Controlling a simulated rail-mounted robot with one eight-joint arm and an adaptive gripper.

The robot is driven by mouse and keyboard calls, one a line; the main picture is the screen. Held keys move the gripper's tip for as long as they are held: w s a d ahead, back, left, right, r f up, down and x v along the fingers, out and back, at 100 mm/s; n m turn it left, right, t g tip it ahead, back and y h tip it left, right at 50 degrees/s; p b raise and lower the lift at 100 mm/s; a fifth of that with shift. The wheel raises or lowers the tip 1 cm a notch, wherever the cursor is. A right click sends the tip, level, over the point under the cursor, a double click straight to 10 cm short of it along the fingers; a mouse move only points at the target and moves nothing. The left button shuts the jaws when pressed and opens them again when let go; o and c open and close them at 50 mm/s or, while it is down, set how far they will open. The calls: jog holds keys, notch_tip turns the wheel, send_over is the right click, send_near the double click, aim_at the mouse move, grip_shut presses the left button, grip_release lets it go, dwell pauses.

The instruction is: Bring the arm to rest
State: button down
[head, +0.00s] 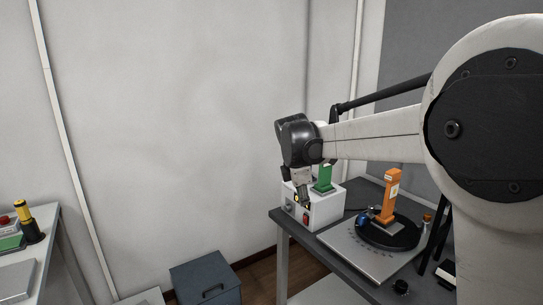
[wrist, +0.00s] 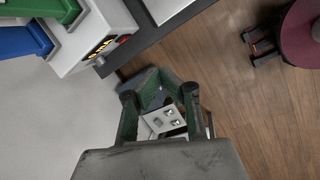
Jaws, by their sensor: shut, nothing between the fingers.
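My arm reaches in from the right in the head view. My gripper (head: 302,195) points down at its far end, by the front of a white box with a green block on top. In the wrist view my gripper (wrist: 160,82) has its green-sided fingers drawn together, with nothing held. It is over the floor, beside the white box (wrist: 92,42) and the dark table edge (wrist: 140,52). In the head view the fingertips are small and overlap the box, so I cannot tell the gap between them.
The dark table (head: 290,220) carries the white box (head: 322,209), a green block (head: 324,177) and an orange post (head: 391,195) on a black disc. A blue-grey cabinet (head: 206,280) stands on the floor. A maroon stool (wrist: 302,32) is at upper right.

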jog(key=s+d+r+m+t+y, duration=0.1)
jog(key=s+d+r+m, duration=0.15)
jog(key=s, duration=0.35)
jog(key=s+d+r+m, duration=0.2)
jog(key=s+m, duration=0.1)
jog(key=s, duration=0.2)
jog(key=s+d+f+m+t, duration=0.1)
jog(key=s+d+f+m, duration=0.2)
jog(key=s+m, duration=0.4)
jog(key=s+d+f+m+t+y, duration=0.1)
jog(key=s+m, duration=0.6)
jog(key=s, duration=1.2)
notch_tip(320, 180, down, 2)
jog(key=shift+d+t, duration=0.6)
jog(key=shift+d, duration=0.35)
